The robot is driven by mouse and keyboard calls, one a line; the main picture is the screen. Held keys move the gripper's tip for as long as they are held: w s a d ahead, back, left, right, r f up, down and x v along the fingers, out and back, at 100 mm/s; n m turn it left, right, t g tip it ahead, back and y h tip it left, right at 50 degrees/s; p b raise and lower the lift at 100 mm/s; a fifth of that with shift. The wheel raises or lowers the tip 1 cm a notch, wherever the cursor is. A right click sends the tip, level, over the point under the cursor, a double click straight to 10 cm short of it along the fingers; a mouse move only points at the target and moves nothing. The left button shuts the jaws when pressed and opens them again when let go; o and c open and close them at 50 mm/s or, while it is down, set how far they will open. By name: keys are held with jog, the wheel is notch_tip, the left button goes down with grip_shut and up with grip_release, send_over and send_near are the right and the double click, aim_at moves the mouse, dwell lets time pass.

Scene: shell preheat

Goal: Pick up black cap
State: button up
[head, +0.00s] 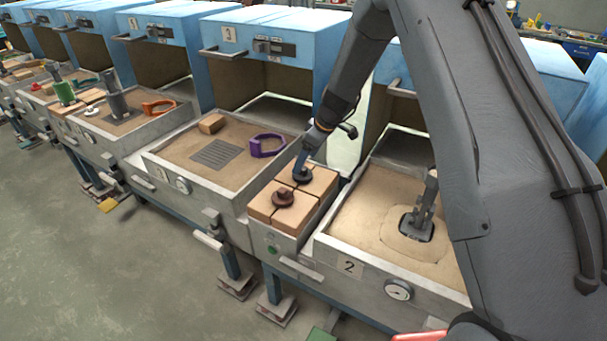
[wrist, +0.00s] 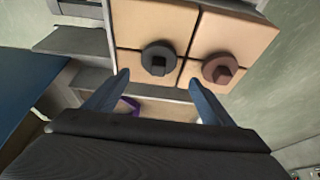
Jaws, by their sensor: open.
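The black cap (wrist: 158,58) is a round disc with a square knob, lying on the tan blocks (wrist: 233,38). In the head view the black cap (head: 304,179) sits on the far part of the block group, partly hidden by my fingers. My gripper (wrist: 159,78) is open and empty, with its two blue fingers spread to either side of the cap's line in the wrist view. In the head view my gripper (head: 301,166) is just above the cap. I cannot tell whether the fingers touch it.
A brown-red cap (head: 283,197) lies on the blocks nearer the front, close to the black one. A sand tray with a purple ring (head: 267,145) is at left. Tray 2 (head: 350,266) at right holds a grey metal part (head: 421,222). Blue ovens (head: 268,38) stand behind.

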aim_at(303, 173)
jog(key=shift+d+p+x, duration=0.15)
jog(key=shift+p+x, duration=0.5)
jog(key=shift+x, duration=0.75)
jog(key=shift+d+p+x, duration=0.1)
jog(key=shift+p+x, duration=0.5)
jog(key=shift+x, duration=0.85)
jog(key=shift+f, duration=0.1)
jog(key=shift+c, duration=0.3)
jog(key=shift+w, duration=0.1)
jog(key=c, duration=1.1)
